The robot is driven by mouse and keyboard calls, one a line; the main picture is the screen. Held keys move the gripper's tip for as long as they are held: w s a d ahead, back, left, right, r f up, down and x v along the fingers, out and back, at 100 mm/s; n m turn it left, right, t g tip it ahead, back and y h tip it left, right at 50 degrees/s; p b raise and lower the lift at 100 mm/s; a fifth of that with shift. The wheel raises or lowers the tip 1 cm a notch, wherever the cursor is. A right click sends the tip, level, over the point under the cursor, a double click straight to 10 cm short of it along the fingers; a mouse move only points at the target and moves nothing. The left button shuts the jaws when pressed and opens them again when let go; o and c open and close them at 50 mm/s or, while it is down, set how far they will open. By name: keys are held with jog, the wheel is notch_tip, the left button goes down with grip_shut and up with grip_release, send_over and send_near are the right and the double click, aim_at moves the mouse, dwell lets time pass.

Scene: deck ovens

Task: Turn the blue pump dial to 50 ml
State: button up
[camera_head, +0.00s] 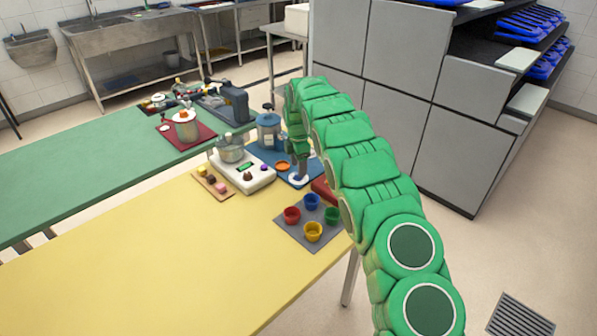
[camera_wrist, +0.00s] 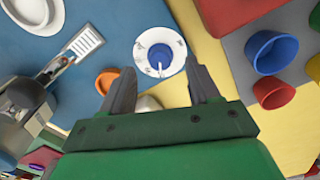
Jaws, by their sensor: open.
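The blue pump dial (camera_wrist: 161,56) sits at the centre of a round white scale plate (camera_wrist: 143,43) in the wrist view. A thin pale pointer line runs from the dial toward the bottom of the picture. The scale marks are too small to read. My gripper (camera_wrist: 160,72) is open and empty, with its fingertips below the dial in the picture, one to each side. I cannot tell the height gap. In the head view my gripper (camera_head: 300,168) points down over the white plate (camera_head: 298,179), largely hiding the dial.
An orange dish (camera_wrist: 105,81) lies close to the left finger on the blue mat (camera_wrist: 112,20). Red, blue, yellow and green cups stand on a grey mat (camera_head: 289,232) nearby. A white scale (camera_head: 240,178) with a pot stands to the left. The yellow table's front is clear.

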jog(key=shift+f, duration=1.6)
jog(key=c, duration=1)
